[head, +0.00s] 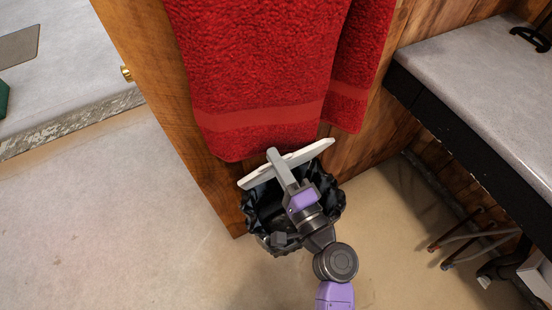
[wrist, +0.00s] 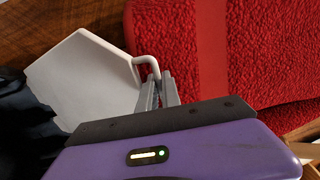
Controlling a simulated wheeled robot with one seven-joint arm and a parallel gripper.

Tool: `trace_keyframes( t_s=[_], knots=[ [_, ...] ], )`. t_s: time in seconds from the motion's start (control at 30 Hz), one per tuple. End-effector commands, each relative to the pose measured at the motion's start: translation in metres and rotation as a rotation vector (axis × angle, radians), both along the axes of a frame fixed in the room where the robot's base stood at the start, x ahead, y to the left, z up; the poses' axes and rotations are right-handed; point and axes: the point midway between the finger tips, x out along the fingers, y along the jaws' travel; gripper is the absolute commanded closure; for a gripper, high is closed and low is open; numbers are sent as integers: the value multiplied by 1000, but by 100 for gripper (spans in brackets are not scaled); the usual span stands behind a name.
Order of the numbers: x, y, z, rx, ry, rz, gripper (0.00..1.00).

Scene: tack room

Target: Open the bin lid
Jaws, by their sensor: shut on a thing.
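The bin (head: 262,243) is dark, lined with crumpled black plastic, and stands on the floor below a red towel. Its white lid (head: 314,151) is raised and tilted up at the back of the bin, and the lined opening shows in front of it. In the wrist view the lid (wrist: 82,85) is a pale angular plate with a bent handle (wrist: 146,61) at its edge. My gripper (wrist: 158,92) is shut on this handle. In the head view my gripper (head: 273,156) reaches over the bin to the lid, and my arm hides part of the opening.
The red towel (head: 270,65) hangs on a wooden panel (head: 150,65) right behind the lid. A grey counter (head: 485,75) with a dark edge stands at the right. Metal legs or pipes (head: 460,240) show beneath it. The floor (head: 90,220) at the left is clear.

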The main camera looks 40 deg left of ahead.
Motion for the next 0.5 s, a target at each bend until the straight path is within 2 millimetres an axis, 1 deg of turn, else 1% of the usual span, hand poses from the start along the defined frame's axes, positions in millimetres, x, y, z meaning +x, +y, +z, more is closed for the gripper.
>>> trace_keyframes(
  t_s=[0.27,0.5],
  knots=[
    [0,-1,-2,0,0,-2,100],
    [-2,-9,-12,33,-13,-4,100]
  ],
)
